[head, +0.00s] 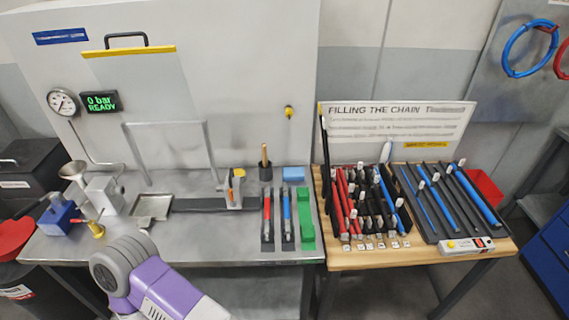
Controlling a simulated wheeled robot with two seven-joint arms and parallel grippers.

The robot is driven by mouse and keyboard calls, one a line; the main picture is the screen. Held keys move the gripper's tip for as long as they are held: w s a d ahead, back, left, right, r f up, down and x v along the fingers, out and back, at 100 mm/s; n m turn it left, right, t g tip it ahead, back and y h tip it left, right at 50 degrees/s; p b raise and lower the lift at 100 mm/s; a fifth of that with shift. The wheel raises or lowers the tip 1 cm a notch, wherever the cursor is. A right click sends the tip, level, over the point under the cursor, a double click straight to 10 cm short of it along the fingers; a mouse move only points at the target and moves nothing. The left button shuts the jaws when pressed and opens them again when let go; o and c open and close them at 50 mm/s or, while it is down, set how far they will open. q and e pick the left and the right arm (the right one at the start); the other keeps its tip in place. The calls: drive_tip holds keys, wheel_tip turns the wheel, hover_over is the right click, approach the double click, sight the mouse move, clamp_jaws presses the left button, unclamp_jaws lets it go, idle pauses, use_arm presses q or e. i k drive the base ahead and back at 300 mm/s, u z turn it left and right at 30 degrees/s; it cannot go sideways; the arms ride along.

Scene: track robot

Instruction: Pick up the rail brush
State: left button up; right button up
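A wooden handle (264,153) stands upright in a dark cup (265,172) at the back of the metal bench, right of its middle. It looks like the rail brush, but any bristles are hidden in the cup, so I cannot be sure. A dark rail (200,204) runs along the bench to the left of the cup. A small upright piece with orange and grey parts (236,188) stands at the rail's right end. A purple and grey link of my own arm shows at the bottom, in front of the bench. Neither gripper is in view.
A blue block (293,174) lies right of the cup. Red and blue tools (276,215) and a green holder (305,225) stand in front. A metal tray (152,206) and funnel (74,171) are at left. A wooden table (345,259) with several rods adjoins at right.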

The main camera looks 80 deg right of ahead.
sight(264, 158)
drive_tip(key=z, duration=1.55)
